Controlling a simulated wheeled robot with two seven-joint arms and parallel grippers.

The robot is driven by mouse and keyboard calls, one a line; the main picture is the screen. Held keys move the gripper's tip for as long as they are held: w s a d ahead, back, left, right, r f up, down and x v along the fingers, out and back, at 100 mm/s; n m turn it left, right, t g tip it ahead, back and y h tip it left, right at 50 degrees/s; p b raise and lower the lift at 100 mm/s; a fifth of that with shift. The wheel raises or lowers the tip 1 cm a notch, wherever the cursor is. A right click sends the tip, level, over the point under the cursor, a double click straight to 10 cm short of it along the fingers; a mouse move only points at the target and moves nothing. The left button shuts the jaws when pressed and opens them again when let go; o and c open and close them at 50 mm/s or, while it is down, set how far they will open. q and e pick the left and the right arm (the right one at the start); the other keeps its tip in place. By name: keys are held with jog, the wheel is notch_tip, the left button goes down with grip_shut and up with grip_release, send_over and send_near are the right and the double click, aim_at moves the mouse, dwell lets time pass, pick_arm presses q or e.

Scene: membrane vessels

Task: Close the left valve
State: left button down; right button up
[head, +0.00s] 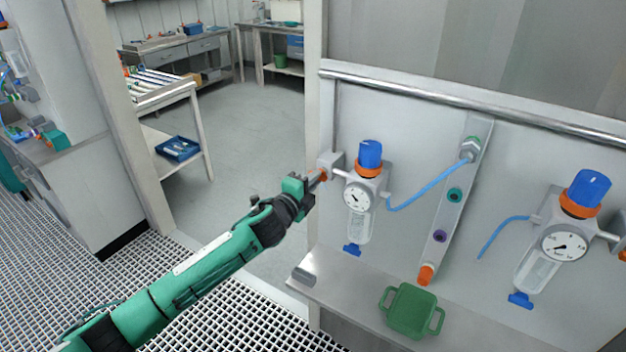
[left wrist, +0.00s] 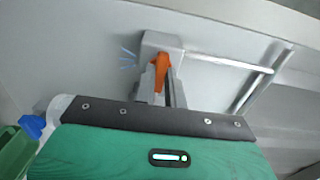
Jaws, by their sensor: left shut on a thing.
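The left valve (head: 330,163) is a grey block on the panel's left edge with an orange handle (left wrist: 161,72). A short pipe joins it to the left pressure regulator (head: 362,190), which has a blue knob, an orange ring and a round gauge. My left gripper (head: 318,181) reaches the valve from the left. In the left wrist view its fingers (left wrist: 160,88) are shut on the orange handle in front of the grey block (left wrist: 163,42). The fingers hide part of the handle. My right gripper is not in view.
A second regulator (head: 564,243) stands at the right of the panel. A slanted grey manifold (head: 456,195) with coloured ports and blue hoses is between them. A green container (head: 409,311) sits on the ledge (head: 350,290). A metal rail (head: 450,98) runs above. Open floor lies behind my left arm.

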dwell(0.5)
pick_arm(q)
jog(key=c, duration=1.5)
grip_release()
jog(key=shift+o, duration=0.2)
jog(key=b+v, duration=0.3)
jog(key=v, duration=1)
jog(key=shift+s+a, duration=0.15)
jog(key=shift+s, duration=0.2)
